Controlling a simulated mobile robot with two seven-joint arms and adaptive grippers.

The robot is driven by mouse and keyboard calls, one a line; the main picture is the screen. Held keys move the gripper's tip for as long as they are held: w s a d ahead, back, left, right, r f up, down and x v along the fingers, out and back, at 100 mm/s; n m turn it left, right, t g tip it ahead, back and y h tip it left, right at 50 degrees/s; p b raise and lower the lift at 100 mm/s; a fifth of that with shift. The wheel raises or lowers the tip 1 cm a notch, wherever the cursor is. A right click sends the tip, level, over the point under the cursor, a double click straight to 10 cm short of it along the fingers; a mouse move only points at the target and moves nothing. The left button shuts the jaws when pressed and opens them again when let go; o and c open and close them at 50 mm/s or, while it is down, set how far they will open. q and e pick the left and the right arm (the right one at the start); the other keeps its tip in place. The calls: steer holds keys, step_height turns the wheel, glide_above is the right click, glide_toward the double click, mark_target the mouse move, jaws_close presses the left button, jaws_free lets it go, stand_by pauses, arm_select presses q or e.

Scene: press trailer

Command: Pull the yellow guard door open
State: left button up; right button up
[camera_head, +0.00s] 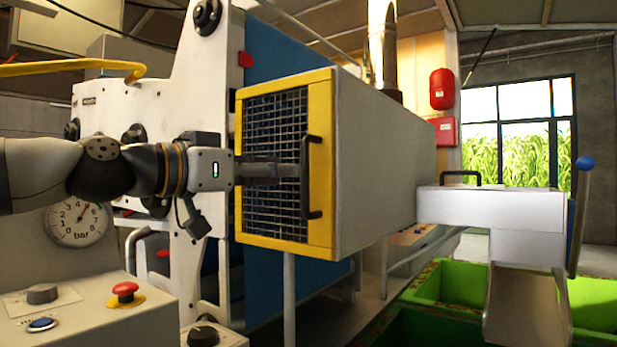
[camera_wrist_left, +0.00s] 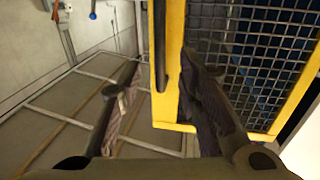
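The yellow guard door (camera_head: 322,110) has a wire mesh panel and sits flush against the front of a grey box housing, so it looks closed. Its black upright bar handle (camera_head: 311,213) is on the door's right side. My left gripper (camera_head: 297,170) reaches across the mesh to the handle at its upper middle. In the left wrist view, the two fingers of the left gripper (camera_wrist_left: 160,72) are spread apart. The handle (camera_wrist_left: 160,40) and the door's yellow edge (camera_wrist_left: 173,60) show between them; contact cannot be told. My right gripper is not in view.
The grey housing (camera_head: 378,160) extends back from the door. A control panel with a red button (camera_head: 125,290) and a gauge (camera_head: 76,222) stand at lower left. A white chute (camera_head: 490,210) with a blue-knobbed lever (camera_head: 582,200) and green bins (camera_head: 450,283) are at right.

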mark_target(305, 207)
arm_select(q)
steer(key=x, duration=0.6)
steer(key=shift+w+d, duration=0.25)
jaws_close()
